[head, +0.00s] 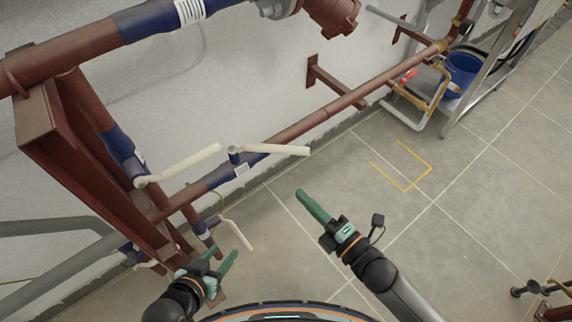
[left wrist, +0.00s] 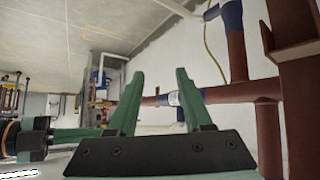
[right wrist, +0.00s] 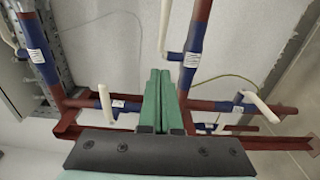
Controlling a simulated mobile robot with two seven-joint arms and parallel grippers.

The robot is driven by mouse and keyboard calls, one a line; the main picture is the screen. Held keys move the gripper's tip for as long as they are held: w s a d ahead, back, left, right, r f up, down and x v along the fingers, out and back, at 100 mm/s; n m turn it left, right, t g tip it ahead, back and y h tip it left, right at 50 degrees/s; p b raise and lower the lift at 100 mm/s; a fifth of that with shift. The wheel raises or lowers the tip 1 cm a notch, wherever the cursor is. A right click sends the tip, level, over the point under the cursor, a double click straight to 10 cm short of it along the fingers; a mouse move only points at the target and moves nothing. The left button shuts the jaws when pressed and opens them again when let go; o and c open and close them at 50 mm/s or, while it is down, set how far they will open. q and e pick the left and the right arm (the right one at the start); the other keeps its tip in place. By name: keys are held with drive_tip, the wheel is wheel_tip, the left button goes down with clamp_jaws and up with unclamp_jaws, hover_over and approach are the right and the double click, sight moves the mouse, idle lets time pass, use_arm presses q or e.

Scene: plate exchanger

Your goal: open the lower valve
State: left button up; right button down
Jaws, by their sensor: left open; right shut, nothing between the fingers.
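Several valves with cream lever handles sit on red pipes with blue sections. In the head view, one handle (head: 180,164) is on the upright pipe and another handle (head: 272,149) is on the horizontal pipe. A lower handle (head: 236,236) slants down near the floor. I cannot tell for certain which is the lower valve. My left gripper (head: 225,251) is open and empty, close to the lower handle; its fingers (left wrist: 160,72) show apart in the left wrist view. My right gripper (head: 299,192) is shut and empty, over the floor, right of the handles. Handles (right wrist: 106,103) also show in the right wrist view.
A red steel frame (head: 85,165) stands at the left beside the pipes. A red bracket (head: 335,84) juts from the wall. A blue bucket (head: 461,72) is on a shelf at the back right. Yellow marks (head: 407,188) lie on the tiled floor, which is clear in the middle.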

sight(276, 152)
drive_tip(key=x, duration=0.3)
drive_tip(key=w+d+b+x, duration=0.1)
drive_tip(key=x, duration=0.5)
drive_tip(key=shift+w+d, duration=0.1)
drive_tip(key=shift+w, duration=0.35)
use_arm(q)
drive_tip(key=shift+w+a+t, duration=0.35)
drive_tip(key=shift+a+t, duration=0.05)
use_arm(e)
drive_tip(key=shift+w+d, duration=0.1)
drive_tip(key=shift+w, duration=0.35)
use_arm(q)
drive_tip(key=shift+f, duration=0.2)
use_arm(e)
drive_tip(key=shift+w+d, duration=0.1)
